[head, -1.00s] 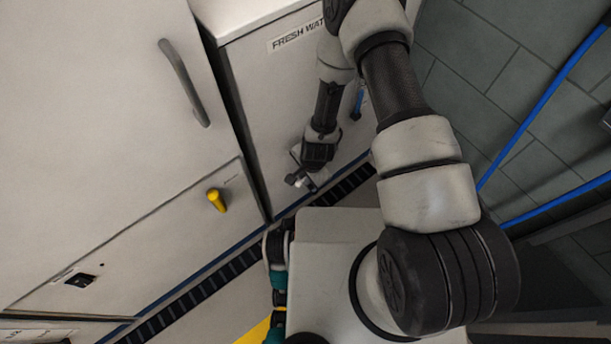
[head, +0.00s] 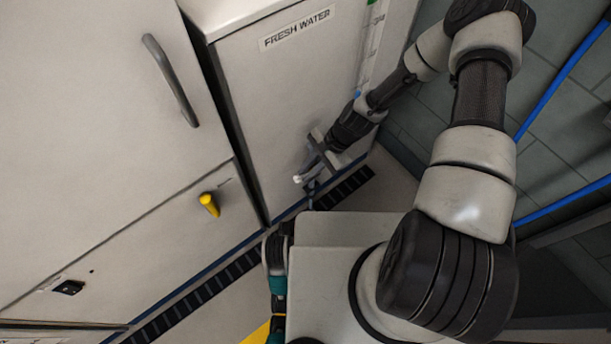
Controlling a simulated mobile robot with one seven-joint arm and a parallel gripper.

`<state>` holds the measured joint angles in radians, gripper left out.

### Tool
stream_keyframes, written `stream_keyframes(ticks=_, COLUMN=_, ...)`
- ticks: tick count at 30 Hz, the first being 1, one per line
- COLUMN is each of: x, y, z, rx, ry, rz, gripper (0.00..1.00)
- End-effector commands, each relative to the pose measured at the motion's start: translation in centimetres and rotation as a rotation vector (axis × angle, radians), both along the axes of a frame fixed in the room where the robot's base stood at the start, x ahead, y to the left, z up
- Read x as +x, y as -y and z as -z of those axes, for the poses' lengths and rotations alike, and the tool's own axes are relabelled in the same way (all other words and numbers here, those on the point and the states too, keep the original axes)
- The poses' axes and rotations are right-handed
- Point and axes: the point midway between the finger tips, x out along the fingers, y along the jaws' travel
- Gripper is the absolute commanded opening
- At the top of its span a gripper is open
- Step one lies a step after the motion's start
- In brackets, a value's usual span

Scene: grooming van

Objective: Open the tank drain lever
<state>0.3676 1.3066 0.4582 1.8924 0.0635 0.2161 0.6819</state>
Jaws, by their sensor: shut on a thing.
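The white fresh water tank (head: 285,90) stands in the middle, with a "FRESH WATER" label near its top. My gripper (head: 313,160) is low in front of the tank, reached in from the upper right. It is shut on the drain lever (head: 299,178), a small grey piece with a pale tip low on the tank front. The fingers hide most of the lever and its valve, so its exact angle is hard to tell.
A white cabinet with a grey bar handle (head: 171,80) and a yellow knob (head: 209,204) stands left of the tank. A dark slotted floor grate (head: 215,282) runs along the base. Blue hoses (head: 565,80) cross the tiled area at right.

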Motion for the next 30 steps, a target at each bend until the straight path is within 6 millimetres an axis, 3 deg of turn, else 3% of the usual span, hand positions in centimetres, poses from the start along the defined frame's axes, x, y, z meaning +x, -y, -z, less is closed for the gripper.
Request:
stream_keyframes(ticks=12, x=1.3, y=1.4, z=-1.0, rx=0.199, ry=-0.161, rz=0.003, gripper=0.00)
stream_keyframes(ticks=30, x=1.5, y=1.7, z=-1.3, rx=0.249, ry=-0.204, rz=0.001, gripper=0.00)
